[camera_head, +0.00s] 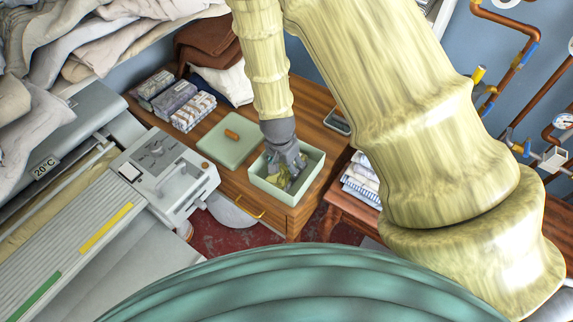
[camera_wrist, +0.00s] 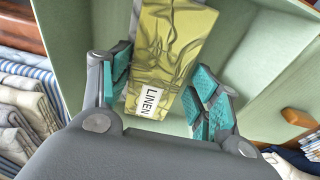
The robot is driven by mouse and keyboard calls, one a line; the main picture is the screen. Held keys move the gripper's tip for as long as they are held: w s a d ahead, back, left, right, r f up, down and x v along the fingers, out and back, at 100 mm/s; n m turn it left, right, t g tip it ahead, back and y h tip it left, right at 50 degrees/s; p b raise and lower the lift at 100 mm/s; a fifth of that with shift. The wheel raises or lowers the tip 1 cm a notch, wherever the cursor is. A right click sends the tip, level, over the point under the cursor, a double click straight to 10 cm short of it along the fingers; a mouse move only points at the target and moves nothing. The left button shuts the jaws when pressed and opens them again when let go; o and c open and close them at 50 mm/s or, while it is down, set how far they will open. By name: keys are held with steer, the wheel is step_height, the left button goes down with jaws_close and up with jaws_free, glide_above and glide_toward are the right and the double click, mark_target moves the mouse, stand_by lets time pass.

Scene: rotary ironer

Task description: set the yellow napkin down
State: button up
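The yellow napkin (camera_wrist: 170,50) is a flat, creased yellow-green packet with a white "LINEN" label. It lies between my fingers, over the inside of a pale green open box; I cannot tell whether it touches the floor of the box. In the head view the napkin (camera_head: 284,176) is partly hidden by my gripper (camera_head: 292,170), which reaches down into the box (camera_head: 293,199). In the wrist view my gripper (camera_wrist: 160,95) has its teal pads apart on both sides of the napkin, with a narrow gap at the right pad.
The box stands on a wooden cabinet (camera_head: 257,212). Its green lid (camera_head: 230,148) with a wooden handle lies beside it to the left. Packaged linens (camera_head: 177,100) stand behind. Folded cloths (camera_head: 361,180) are to the right, the ironer (camera_head: 160,172) to the left.

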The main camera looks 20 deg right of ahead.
mark_target(283, 172)
steer(key=shift+o, duration=0.3)
steer(key=shift+s+r, duration=0.3)
steer(key=shift+s, duration=0.1)
steer(key=shift+w, duration=0.25)
steer(key=shift+s+r+p, duration=0.2)
steer(key=shift+r+p, duration=0.45)
steer(key=shift+r, duration=0.1)
step_height(283, 172, up, 10)
steer(key=a+p, duration=0.1)
steer(key=p, duration=0.7)
steer(key=shift+s+a+r, duration=0.2)
steer(key=shift+s+r, duration=0.05)
steer(key=shift+s, duration=0.15)
